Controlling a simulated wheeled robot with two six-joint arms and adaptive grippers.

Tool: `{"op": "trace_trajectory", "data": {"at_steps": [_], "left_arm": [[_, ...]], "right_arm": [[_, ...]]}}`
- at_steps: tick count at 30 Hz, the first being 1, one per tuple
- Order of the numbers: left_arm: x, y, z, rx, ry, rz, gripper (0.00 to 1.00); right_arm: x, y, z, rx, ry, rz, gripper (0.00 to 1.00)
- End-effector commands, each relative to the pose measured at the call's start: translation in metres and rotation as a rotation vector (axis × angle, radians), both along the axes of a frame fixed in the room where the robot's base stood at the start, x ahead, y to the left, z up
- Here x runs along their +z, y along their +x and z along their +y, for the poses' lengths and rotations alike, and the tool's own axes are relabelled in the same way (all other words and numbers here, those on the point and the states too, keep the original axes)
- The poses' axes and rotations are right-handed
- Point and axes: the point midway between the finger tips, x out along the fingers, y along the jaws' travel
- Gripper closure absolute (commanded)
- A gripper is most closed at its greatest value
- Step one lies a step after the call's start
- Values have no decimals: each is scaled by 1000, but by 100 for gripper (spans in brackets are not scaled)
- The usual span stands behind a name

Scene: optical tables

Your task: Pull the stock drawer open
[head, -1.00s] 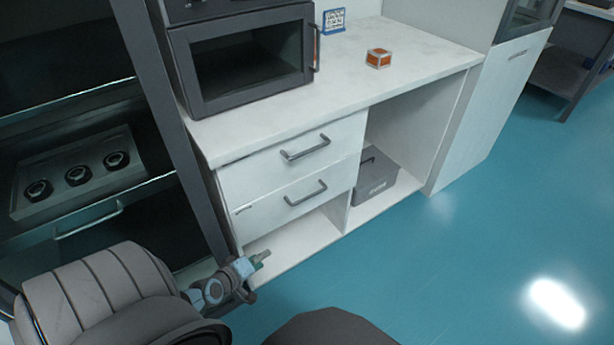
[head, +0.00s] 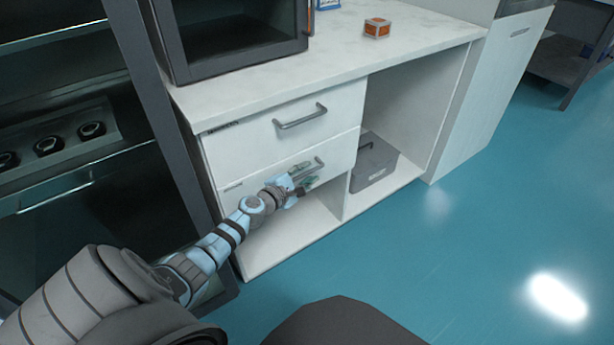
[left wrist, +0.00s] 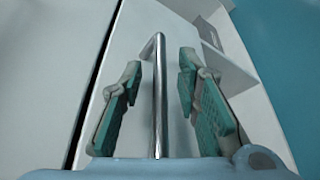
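A white cabinet has an upper drawer (head: 240,148) and a lower drawer (head: 343,149), each with a grey bar handle; both look shut. The small labels are unreadable, so I cannot tell by name which is the stock drawer. My left gripper (head: 308,176) is at the lower drawer's handle (head: 319,161) and partly hides it. In the left wrist view, my left gripper (left wrist: 160,66) is open, with its green-padded fingers on either side of the handle bar (left wrist: 159,110). Gaps show between the bar and both fingers. My right gripper is not in view.
A grey box (head: 373,165) sits in the open right bay. A dark-framed glass cabinet (head: 165,150) stands close on the left. The floor (head: 450,260) in front is clear.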

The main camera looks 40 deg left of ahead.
Motion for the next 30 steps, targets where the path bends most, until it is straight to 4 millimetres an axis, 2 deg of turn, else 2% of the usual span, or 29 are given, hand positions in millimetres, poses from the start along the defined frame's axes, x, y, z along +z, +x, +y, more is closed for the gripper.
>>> {"op": "trace_trajectory", "data": {"at_steps": [9, 15, 26, 30], "left_arm": [[-1, 5, 0, -1, 0, 1, 70], [-1, 5, 0, -1, 0, 1, 100], [-1, 4, -1, -1, 0, 1, 100], [-1, 2, -7, 0, -1, 3, 100]], "right_arm": [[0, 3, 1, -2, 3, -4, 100], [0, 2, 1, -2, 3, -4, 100], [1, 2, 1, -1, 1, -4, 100], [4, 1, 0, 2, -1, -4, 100]]}}
